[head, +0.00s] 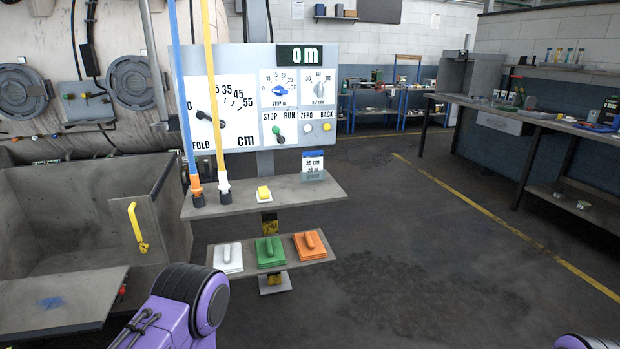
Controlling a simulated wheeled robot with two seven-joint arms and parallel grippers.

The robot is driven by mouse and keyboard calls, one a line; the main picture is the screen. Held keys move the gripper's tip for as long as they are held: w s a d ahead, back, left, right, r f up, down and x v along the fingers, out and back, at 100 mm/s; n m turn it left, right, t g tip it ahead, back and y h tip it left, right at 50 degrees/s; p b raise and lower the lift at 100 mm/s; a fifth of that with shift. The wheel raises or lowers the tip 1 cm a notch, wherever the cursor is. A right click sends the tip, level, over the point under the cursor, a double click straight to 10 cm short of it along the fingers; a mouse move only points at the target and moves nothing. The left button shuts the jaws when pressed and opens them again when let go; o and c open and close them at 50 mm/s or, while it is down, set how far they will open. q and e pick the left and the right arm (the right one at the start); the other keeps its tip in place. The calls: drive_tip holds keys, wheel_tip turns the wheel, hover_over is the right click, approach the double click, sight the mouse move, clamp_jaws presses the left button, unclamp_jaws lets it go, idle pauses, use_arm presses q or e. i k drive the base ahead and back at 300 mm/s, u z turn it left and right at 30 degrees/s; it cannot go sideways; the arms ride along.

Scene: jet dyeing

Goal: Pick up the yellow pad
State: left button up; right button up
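A purple link of my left arm shows at the bottom left, and a small purple part of my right arm at the bottom right corner. Neither gripper is in view.
On the lower shelf (218,275) lie a white (228,257), a green (269,252) and an orange (310,245) handled pad. A blue pole (182,90) and a yellow pole (210,90) stand left of the yellow pad. A card (313,165) stands right. Floor at right is clear.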

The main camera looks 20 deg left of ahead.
sight(264, 195)
drive_tip(key=i, duration=2.4)
drive_tip(key=u, duration=1.25)
